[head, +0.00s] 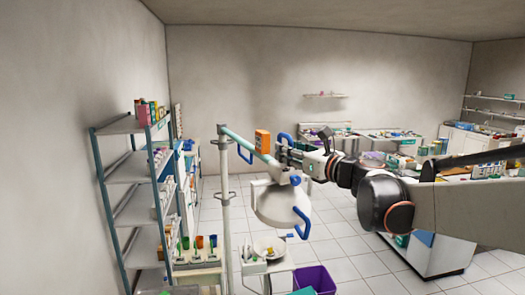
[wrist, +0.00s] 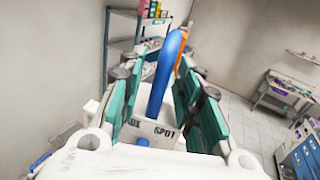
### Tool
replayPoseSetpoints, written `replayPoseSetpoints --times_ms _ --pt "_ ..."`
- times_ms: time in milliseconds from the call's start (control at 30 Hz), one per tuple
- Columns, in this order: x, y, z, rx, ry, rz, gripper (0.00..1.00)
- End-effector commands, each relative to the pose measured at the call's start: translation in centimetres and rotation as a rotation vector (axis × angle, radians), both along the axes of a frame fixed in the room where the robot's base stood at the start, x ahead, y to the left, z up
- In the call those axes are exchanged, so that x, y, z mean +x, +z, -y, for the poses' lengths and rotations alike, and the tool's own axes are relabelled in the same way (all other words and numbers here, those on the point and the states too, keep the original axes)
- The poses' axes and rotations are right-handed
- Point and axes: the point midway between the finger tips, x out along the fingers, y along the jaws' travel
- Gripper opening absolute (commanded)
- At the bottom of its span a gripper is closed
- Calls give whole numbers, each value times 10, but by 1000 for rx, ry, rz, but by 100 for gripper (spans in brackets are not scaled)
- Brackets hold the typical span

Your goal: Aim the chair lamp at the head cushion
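The chair lamp has a white round head (head: 278,205) hanging from a teal arm (head: 238,141) on a pale upright pole (head: 224,190) in the head view. Blue loop handles stand at its sides and top. My gripper (head: 284,154) is at the upper blue handle, above the lamp head. In the wrist view, the blue handle (wrist: 166,75) rises between the teal finger pads of my gripper (wrist: 168,100). The fingers are apart, with gaps beside the handle. A white block (wrist: 155,132) marked "SPOT" lies below it. I cannot make out the head cushion in either view.
A shelf rack (head: 128,195) with small boxes stands at the left. A purple bin (head: 315,278) is on the floor near the lamp. Counters with supplies (head: 375,140) line the back, and a white cabinet (head: 440,255) stands at the right. Tiled floor is open between them.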

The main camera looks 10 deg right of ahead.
Motion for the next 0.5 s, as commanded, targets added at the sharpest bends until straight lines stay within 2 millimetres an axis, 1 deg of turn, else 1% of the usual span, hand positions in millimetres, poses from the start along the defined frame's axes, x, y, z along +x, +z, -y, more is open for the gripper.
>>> replayPoseSetpoints --times_ms 100,133,167,200,267,500 --pt "0 0 0 0 0 0 32" --pt "0 0 0 0 0 0 29" --pt "0 0 0 0 0 0 23" --pt "0 0 0 0 0 0 14" --pt "0 0 0 0 0 0 0" --pt "0 0 0 0 1 0 0"
